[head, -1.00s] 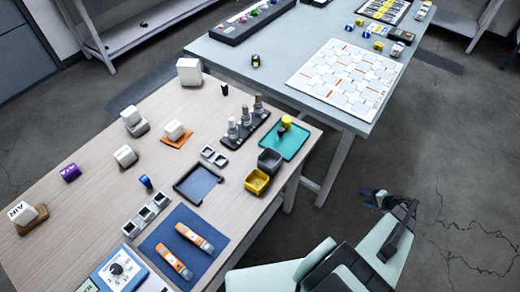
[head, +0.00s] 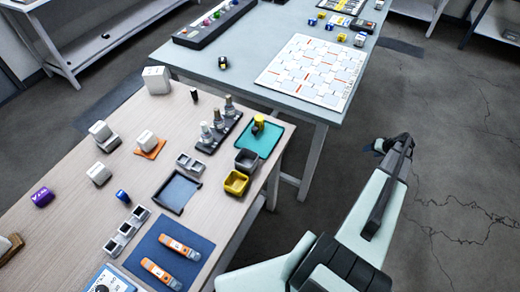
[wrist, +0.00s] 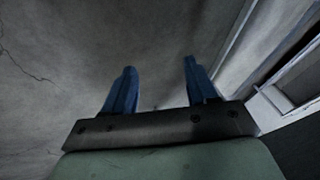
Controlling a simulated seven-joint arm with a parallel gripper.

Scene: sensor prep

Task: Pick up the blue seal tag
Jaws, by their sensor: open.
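A small blue piece (head: 123,196), which looks like the blue seal tag, stands on the wooden table, just above the row of grey square holders in the head view. It is too small to read any marking. My gripper (head: 378,146) is out over the floor to the right of both tables, well apart from the blue piece. In the wrist view its two blue fingers (wrist: 158,65) are spread with nothing between them, and the blue piece does not show there.
The wooden table (head: 75,200) also holds a purple block (head: 42,197), white blocks, a blue mat (head: 139,256) with two orange-and-white sticks, a dark tray (head: 177,192), a yellow bin (head: 236,183) and bottles in a rack. A grey table (head: 230,90) stands behind. Floor at right is clear.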

